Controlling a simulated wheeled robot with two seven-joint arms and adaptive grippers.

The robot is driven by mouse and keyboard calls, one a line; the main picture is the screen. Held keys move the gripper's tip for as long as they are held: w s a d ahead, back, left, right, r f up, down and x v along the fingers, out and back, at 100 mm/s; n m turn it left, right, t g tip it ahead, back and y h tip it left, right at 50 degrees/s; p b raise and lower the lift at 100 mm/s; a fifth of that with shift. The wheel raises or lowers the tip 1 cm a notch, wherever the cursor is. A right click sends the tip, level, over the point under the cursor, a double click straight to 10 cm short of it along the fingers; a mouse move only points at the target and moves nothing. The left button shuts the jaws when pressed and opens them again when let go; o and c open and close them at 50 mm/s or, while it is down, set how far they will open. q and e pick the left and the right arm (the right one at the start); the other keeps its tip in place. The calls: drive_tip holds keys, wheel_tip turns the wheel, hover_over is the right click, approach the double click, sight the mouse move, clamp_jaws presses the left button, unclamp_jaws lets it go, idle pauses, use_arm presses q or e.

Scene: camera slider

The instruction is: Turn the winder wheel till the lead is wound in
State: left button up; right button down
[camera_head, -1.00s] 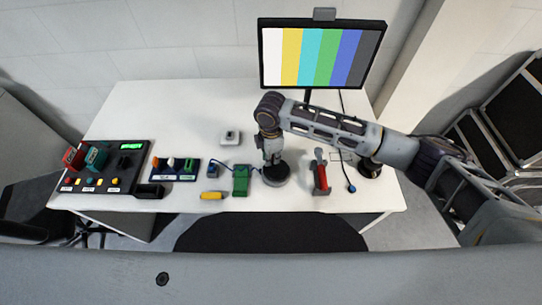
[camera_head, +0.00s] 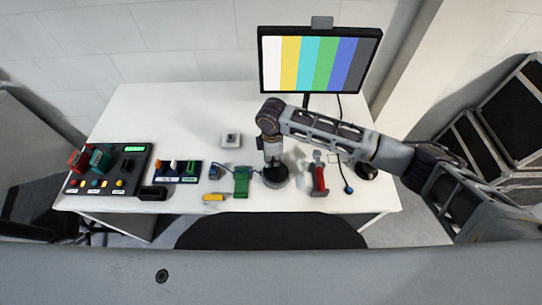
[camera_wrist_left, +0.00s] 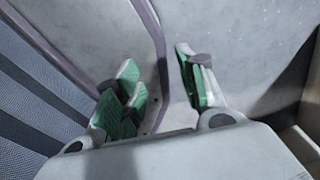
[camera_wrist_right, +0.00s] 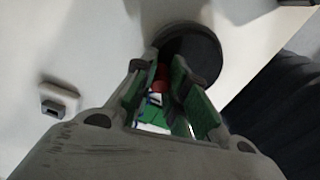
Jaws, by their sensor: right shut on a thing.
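The winder wheel is a dark round disc (camera_head: 275,179) near the front edge of the white table; it also shows in the right wrist view (camera_wrist_right: 200,55). My right gripper (camera_head: 271,164) points down over it. In the right wrist view its green-padded fingers (camera_wrist_right: 163,88) are shut on a small red knob (camera_wrist_right: 160,76), with the wheel just beyond. A thin blue lead (camera_head: 230,166) runs between a blue plug-like piece (camera_head: 213,172) and the area by the wheel; its end at the wheel is hidden. My left gripper (camera_wrist_left: 162,85) shows only in its wrist view, fingers apart and empty.
A green block (camera_head: 242,182) and a yellow piece (camera_head: 213,198) lie left of the wheel. A red-handled device (camera_head: 318,180) stands close on its right. A control panel (camera_head: 104,188) is at far left, a colour-bar monitor (camera_head: 319,60) behind. The table's back left is clear.

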drive_tip(key=shift+d+r+m+p, duration=0.15)
drive_tip(key=shift+m+p, duration=0.25)
drive_tip(key=shift+p, duration=0.55)
drive_tip(key=shift+d+m+p, duration=0.15)
drive_tip(key=shift+m+p, duration=0.55)
drive_tip(key=shift+p, duration=0.2)
drive_tip(key=shift+d+m+p, duration=0.1)
drive_tip(key=shift+m+p, duration=0.2)
drive_tip(key=shift+p, duration=0.25)
drive_tip(key=shift+w+d+m+p, duration=0.1)
drive_tip(key=shift+d+m+p, duration=0.15)
drive_tip(key=shift+m+p, duration=0.85)
use_arm(q)
wheel_tip(320, 180, up, 9)
drive_tip(key=p, duration=0.1)
drive_tip(key=shift+w+d+f, duration=0.15)
drive_tip(key=shift+w+d, duration=0.05)
drive_tip(key=shift+d, duration=0.25)
use_arm(e)
drive_tip(key=shift+d, duration=0.1)
drive_tip(key=shift+f, duration=0.2)
